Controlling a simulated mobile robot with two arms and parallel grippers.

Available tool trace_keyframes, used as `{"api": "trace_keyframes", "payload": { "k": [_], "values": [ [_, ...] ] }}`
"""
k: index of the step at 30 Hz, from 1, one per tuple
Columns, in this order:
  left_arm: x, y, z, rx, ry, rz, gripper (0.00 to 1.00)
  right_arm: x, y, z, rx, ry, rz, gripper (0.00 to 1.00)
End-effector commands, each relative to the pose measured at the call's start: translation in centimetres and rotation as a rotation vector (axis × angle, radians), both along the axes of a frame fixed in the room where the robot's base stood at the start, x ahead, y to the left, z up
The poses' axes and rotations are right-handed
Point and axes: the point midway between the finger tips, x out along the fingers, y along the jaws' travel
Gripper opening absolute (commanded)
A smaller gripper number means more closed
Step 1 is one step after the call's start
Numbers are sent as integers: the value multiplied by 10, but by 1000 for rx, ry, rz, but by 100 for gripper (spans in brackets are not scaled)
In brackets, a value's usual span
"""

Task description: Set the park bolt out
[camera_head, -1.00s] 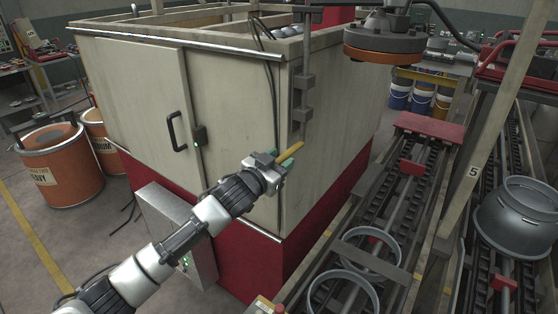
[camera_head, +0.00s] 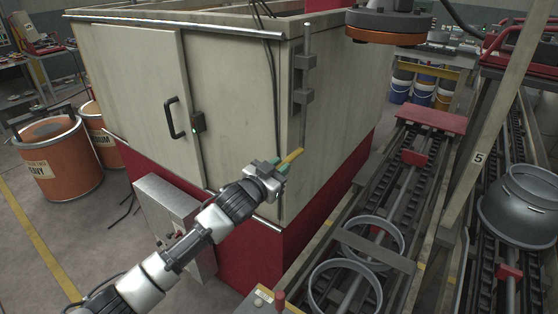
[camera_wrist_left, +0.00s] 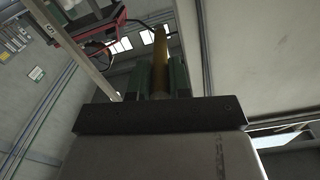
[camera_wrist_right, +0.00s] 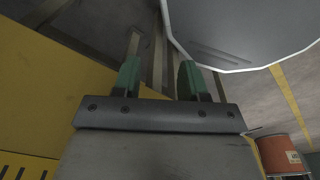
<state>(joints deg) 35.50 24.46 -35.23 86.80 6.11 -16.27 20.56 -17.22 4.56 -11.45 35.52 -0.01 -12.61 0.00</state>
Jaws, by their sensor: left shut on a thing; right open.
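A grey upright rod (camera_head: 307,42), seemingly the park bolt, runs through two brackets at the corner of the pale cabinet. A yellow bar (camera_head: 292,157) meets its lower end and looks like its handle. My left gripper (camera_head: 279,167) is shut on this bar, below the brackets and close to the cabinet wall. In the left wrist view the bar (camera_wrist_left: 161,48) stands between the green fingers, its far end away from me. My right gripper (camera_wrist_right: 158,78) is open with nothing between its fingers. It is outside the head view.
The pale cabinet (camera_head: 240,90) with a red base fills the middle. A roller track (camera_head: 385,190) with metal rings runs along its right side. A grey disc-shaped tool (camera_head: 388,22) hangs above. Orange drums (camera_head: 55,165) stand left. A large pale rounded object (camera_wrist_right: 235,30) is near my right gripper.

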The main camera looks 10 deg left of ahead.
Motion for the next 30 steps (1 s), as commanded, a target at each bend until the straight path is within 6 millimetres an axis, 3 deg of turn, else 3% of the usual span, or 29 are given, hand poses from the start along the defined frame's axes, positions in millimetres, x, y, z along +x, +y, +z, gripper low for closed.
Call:
{"api": "trace_keyframes", "payload": {
  "k": [1, 9, 10, 14, 24, 30],
  "values": [
    [0, 0, -7, 1, 5, 1, 0, 0, 0, -4, 0, 0, 0, 43],
    [0, 0, -8, 3, 8, 1, 0, 0, 0, -2, 0, 0, 0, 43],
    [-1, 0, -8, 4, 9, 1, 24, 0, 0, -2, -1, 0, 0, 43],
    [0, 0, -6, 2, 6, 0, 43, 0, 0, -2, -1, 0, 0, 43],
    [-2, 1, -5, 2, 1, 1, 44, 0, 0, -2, -1, 0, 0, 43],
    [-22, 10, -7, 2, 1, 0, 44, 0, 0, -9, -1, 0, 1, 43]
  ]
}}
